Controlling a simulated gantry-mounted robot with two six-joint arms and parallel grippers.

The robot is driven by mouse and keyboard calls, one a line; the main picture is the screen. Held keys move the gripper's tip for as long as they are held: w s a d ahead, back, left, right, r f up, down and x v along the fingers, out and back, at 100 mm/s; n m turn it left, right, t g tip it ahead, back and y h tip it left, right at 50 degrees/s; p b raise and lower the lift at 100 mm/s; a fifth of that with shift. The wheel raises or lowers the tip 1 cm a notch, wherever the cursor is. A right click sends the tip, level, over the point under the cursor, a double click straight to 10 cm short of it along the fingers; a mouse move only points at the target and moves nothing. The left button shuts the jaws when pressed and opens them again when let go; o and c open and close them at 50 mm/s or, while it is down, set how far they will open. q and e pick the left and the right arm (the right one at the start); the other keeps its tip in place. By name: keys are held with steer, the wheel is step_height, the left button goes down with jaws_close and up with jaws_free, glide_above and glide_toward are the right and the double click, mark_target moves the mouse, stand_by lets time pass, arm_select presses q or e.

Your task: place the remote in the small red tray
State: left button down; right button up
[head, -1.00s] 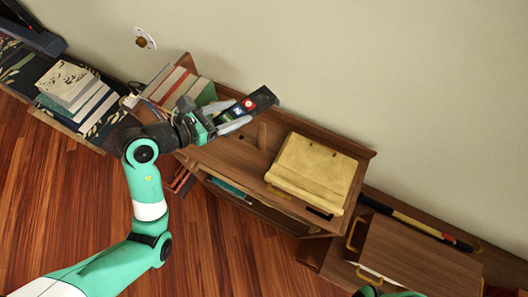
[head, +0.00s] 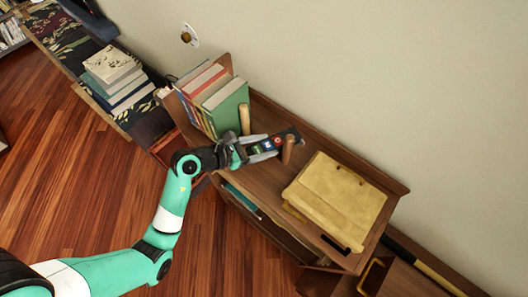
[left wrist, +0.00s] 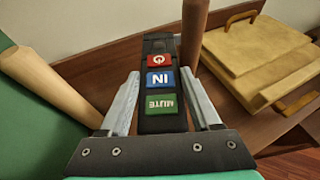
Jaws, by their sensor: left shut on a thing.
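The remote (head: 291,136) is black with red, blue and green buttons. My left gripper (head: 268,147) is shut on it, above the shelf top in the head view. In the left wrist view the remote (left wrist: 160,73) lies lengthwise between the fingers and points away from the palm. Its lower end is hidden by the gripper. I see no small red tray in either view. My right gripper is not in view.
A wooden peg (head: 288,150) stands close by the remote, and a paler peg (head: 244,120) stands by the upright books (head: 226,100). A yellow folder-like case (head: 335,200) lies on the shelf top. Bare shelf (head: 268,178) shows between.

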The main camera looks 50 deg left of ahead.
arm_select(q)
steer(key=shift+f+b, duration=0.6)
steer(key=shift+f, duration=1.25)
steer(key=shift+f, duration=0.15)
steer(key=shift+c, duration=0.5)
jaws_free()
steer(key=shift+r, duration=0.2)
steer(key=p+v, duration=0.1)
steer(key=v, duration=1.1)
steer(key=shift+f+p, duration=0.15)
steer(key=shift+p, duration=0.2)
